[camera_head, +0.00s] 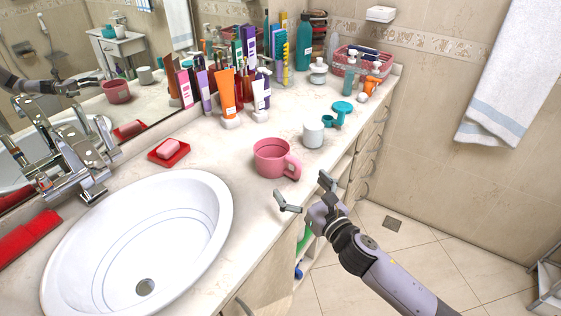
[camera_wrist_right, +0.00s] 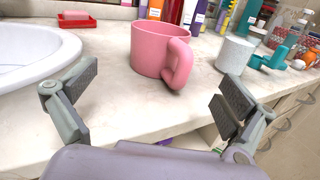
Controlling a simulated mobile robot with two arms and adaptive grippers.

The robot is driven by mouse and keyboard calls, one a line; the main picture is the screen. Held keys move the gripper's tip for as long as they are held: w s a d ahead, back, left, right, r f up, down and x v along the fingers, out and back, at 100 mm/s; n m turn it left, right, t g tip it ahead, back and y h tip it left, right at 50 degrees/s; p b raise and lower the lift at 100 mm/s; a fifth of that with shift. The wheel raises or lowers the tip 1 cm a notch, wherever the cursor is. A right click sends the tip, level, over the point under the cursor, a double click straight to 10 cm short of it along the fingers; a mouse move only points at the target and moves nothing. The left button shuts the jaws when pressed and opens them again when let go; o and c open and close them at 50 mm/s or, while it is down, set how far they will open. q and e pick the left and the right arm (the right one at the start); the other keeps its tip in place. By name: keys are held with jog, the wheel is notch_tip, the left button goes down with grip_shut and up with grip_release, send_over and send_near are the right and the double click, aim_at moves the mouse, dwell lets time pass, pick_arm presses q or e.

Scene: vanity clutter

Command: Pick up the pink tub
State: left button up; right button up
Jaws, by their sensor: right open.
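A pink tub shaped like a mug (camera_head: 268,158), with a thick handle on its right side, stands upright on the countertop right of the sink. It also shows in the right wrist view (camera_wrist_right: 150,50), at upper middle, with its handle toward me. My right gripper (camera_head: 300,186) is open and empty at the counter's front edge, just in front of the tub and apart from it. In the right wrist view, its two fingers (camera_wrist_right: 158,82) are spread wide, with the tub beyond and between them. My left gripper is not in view.
A white cup (camera_head: 313,135) stands close right of the tub, with teal items (camera_head: 342,112) beyond. Several tubes and bottles (camera_head: 228,92) stand behind. The sink (camera_head: 215,190) and a red soap dish (camera_head: 180,156) are left. Bare counter lies in front of the tub.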

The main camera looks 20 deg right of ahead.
aim_at(280, 161)
jog(key=w, duration=0.3)
jog(key=w+a, duration=0.1)
jog(key=w, duration=0.1)
jog(key=shift+p, duration=0.4)
jog(key=shift+w+a, duration=0.1)
jog(key=shift+w, duration=0.4)
jog(key=w, duration=0.1)
jog(key=w+p, duration=0.1)
jog(key=w, duration=0.2)
jog(key=shift+w+a+r+p, duration=0.1)
jog(key=shift+a+r+p, duration=0.2)
jog(key=shift+a, duration=0.1)
jog(key=shift+w+a+f, duration=0.15)
jog(key=shift+w, duration=0.3)
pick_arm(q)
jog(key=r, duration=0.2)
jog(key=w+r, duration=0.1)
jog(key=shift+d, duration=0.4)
pick_arm(e)
jog(key=shift+c, duration=0.5)
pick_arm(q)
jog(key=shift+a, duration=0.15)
pick_arm(e)
jog(key=c, duration=1.4)
jog(key=shift+c, duration=0.3)
